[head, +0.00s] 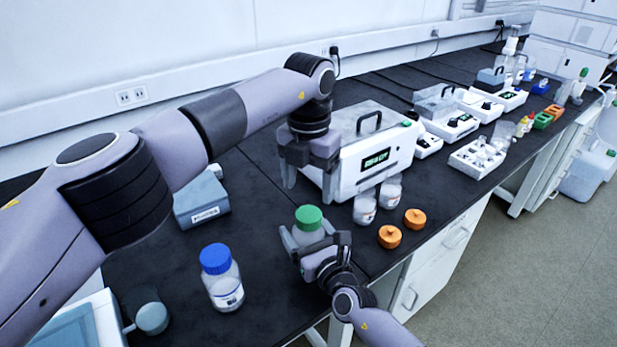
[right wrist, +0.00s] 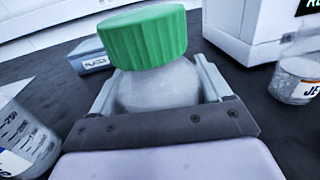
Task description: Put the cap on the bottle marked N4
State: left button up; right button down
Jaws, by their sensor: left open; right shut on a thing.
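A bottle with a green cap (head: 309,217) on top stands between the fingers of my right gripper (head: 317,244), which is shut on it. In the right wrist view the green cap (right wrist: 143,38) sits over the whitish bottle body (right wrist: 158,88), and no marking shows on it. My left gripper (head: 311,182) is open and empty, fingers pointing down, above the green cap and apart from it. Two uncapped bottles, one left (head: 365,207) and one right (head: 391,193), stand beyond. Two orange caps (head: 389,237) (head: 414,218) lie near them. I cannot read N4 anywhere.
A blue-capped bottle (head: 222,280) stands at front left. A white instrument with a green display (head: 375,158) stands behind the uncapped bottles. A small blue-grey box (head: 202,203) is at left. The dark bench (head: 270,290) is clear between the blue-capped bottle and my right gripper.

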aim_at(308, 214)
pick_arm(q)
jog(key=n, duration=0.4)
jog(key=shift+r, duration=0.3)
jog(key=shift+f, duration=4.05)
jog(key=c, duration=1.1)
jog(key=o, duration=1.3)
jog(key=shift+c, duration=0.2)
